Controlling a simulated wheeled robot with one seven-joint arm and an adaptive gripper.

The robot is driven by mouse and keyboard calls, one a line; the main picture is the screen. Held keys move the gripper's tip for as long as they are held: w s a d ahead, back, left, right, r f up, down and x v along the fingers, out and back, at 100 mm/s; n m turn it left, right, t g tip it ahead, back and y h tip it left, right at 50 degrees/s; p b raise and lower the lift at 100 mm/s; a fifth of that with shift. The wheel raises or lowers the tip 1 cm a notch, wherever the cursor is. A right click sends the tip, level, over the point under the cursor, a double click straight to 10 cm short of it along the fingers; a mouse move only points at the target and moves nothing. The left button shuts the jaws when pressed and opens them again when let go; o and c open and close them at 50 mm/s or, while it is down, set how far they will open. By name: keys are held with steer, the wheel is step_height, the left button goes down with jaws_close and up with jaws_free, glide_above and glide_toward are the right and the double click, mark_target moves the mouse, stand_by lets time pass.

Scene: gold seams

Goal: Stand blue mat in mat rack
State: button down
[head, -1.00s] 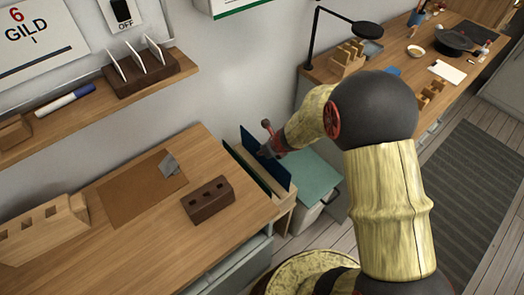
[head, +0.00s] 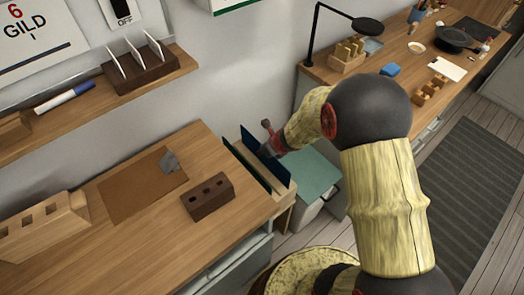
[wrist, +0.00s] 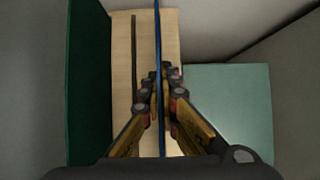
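The blue mat (head: 276,167) stands upright on edge over the mat rack at the right end of the near desk. In the wrist view it is a thin blue edge (wrist: 157,25). My gripper (wrist: 161,82) is shut on it, a finger against each face. The mat rack (head: 284,208) is light wood; from above its board (wrist: 121,70) shows a dark empty slot left of the blue mat. A dark green mat (head: 250,166) stands upright on the left side, also in the wrist view (wrist: 88,80). Whether the blue mat's lower edge sits in a slot is hidden.
A teal-lidded bin (head: 314,172) stands right of the rack. The near desk holds a brown block with holes (head: 207,197), a brown sheet (head: 135,190) and a light wood holder (head: 45,225). A wall shelf (head: 110,100) is above. The wall is close behind the rack.

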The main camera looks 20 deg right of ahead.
steer(key=c, duration=2.5)
jaws_free()
steer(key=o, duration=0.5)
steer(key=shift+o, duration=0.2)
steer(key=shift+p+v, duration=2.8)
steer(key=shift+v, duration=1.7)
step_height(320, 180, up, 6)
steer(key=p, duration=0.5)
